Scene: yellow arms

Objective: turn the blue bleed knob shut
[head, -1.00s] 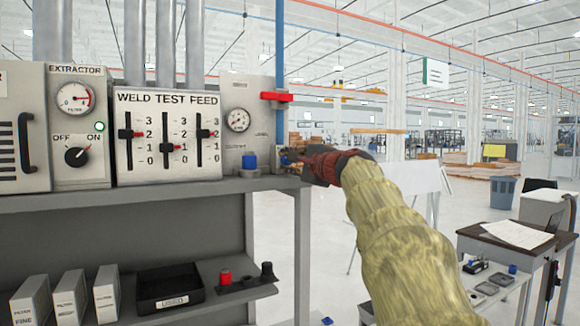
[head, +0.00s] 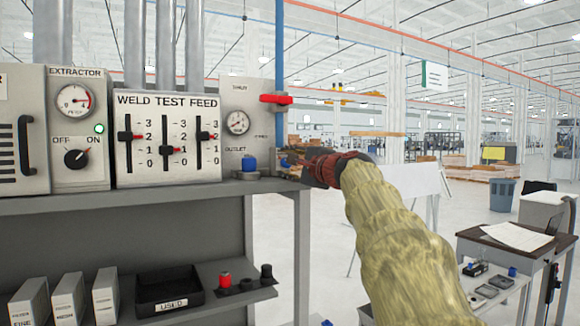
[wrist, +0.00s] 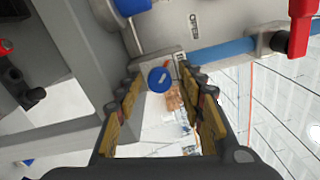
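The blue bleed knob (wrist: 160,79) is a small round blue cap with a pale mark across its face. In the wrist view it sits between the two fingertips, with a visible gap on each side. My gripper (wrist: 163,84) is open, its yellow-padded fingers to the left and right of the knob. In the head view my gripper (head: 287,159) is at the right end of the panel, just above the shelf corner, and it hides the knob there. How far the fingertips reach past the knob is unclear.
A blue cap (head: 249,164) under the OUTLET label stands left of my gripper. A red lever (head: 276,98) sits on the blue pipe (head: 280,50) above. The grey shelf (head: 150,195) runs left below the panel.

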